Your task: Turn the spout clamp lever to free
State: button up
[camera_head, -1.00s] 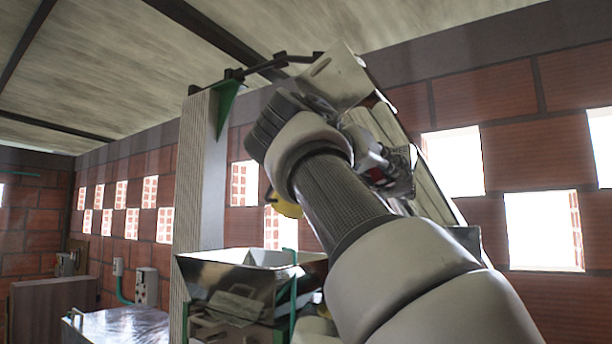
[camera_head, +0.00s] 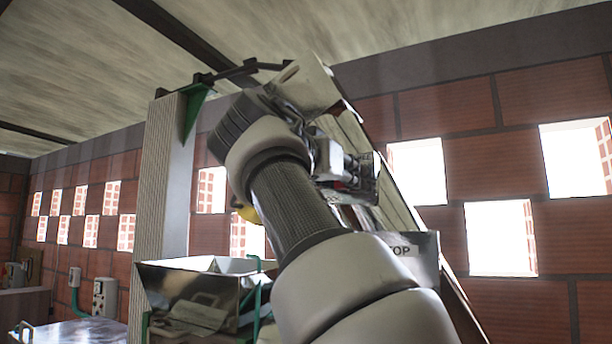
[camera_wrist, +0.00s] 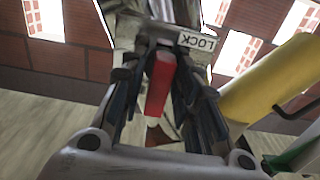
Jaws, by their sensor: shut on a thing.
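The spout clamp lever has a red handle (camera_wrist: 160,82) that stands between my fingers in the wrist view. My gripper (camera_wrist: 161,95) is shut on this handle, with one dark finger on each side. A white plate reading LOCK (camera_wrist: 197,41) appears upside down just beyond the handle. In the head view my gripper (camera_head: 355,172) is beside the sloping metal chute (camera_head: 365,150), and my arm hides most of the clamp. The lever's pivot is hard to make out.
A yellow cylinder (camera_wrist: 265,80) lies close to the right of my fingers in the wrist view. A metal hopper (camera_head: 190,290) stands at lower left, beside a tall ribbed post (camera_head: 160,180). A partly hidden sign (camera_head: 401,251) shows "OP". A brick wall (camera_head: 490,160) stands behind.

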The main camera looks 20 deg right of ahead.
jog(key=o, duration=0.8)
jog(key=shift+c, duration=0.2)
jog(key=v, duration=1.2)
